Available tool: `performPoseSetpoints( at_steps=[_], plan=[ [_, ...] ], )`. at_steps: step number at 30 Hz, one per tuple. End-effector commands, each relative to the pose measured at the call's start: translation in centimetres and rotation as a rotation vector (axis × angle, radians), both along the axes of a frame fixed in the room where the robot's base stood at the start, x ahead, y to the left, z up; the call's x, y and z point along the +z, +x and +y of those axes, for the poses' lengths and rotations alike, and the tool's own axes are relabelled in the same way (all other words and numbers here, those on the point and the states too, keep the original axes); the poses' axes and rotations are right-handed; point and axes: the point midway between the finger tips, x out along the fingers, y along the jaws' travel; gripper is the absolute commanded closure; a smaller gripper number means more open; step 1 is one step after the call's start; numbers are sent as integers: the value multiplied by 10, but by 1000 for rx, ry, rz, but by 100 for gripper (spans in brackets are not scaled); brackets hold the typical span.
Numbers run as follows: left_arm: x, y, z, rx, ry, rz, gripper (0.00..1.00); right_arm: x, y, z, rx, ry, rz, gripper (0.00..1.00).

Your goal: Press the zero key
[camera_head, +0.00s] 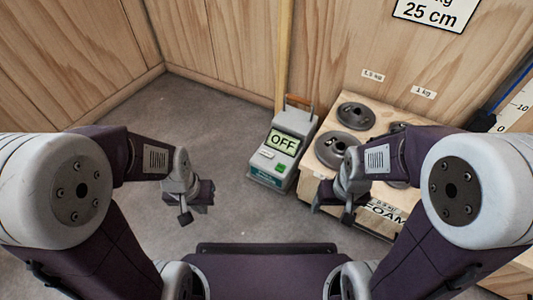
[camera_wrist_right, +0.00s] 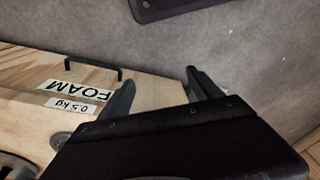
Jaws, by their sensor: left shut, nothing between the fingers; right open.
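A grey-green scale (camera_head: 281,150) stands on the floor near the middle, with a display (camera_head: 282,142) that reads OFF. Below the display are a pale key (camera_head: 267,153) and a green key (camera_head: 280,168); their labels are too small to read, so I cannot tell which is the zero key. My left gripper (camera_head: 190,207) is shut and empty, to the left of the scale and apart from it. My right gripper (camera_head: 335,208) is to the right of the scale, in front of the wooden box. It is open and empty, and its two fingers show in the right wrist view (camera_wrist_right: 160,78).
A wooden box (camera_head: 323,158) with round dark weights (camera_head: 355,116) stands right of the scale. Its FOAM label (camera_wrist_right: 87,90) and dark handle (camera_wrist_right: 92,66) show in the right wrist view. Wooden walls (camera_head: 222,40) close the back. The floor (camera_head: 190,110) left of the scale is clear.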

Motion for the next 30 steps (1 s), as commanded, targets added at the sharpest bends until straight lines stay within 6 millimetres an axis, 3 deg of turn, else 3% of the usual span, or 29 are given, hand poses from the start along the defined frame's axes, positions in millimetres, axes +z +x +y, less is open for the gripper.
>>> performPoseSetpoints(
  at_steps=[5,13,30],
  plan=[
    [-1,0,0,0,0,0,100,-1,0,0,0,0,0,26],
    [-1,0,0,0,0,0,100,-1,0,0,0,0,0,98],
    [-1,0,0,0,0,0,100,-1,0,0,0,0,0,100]
  ],
)
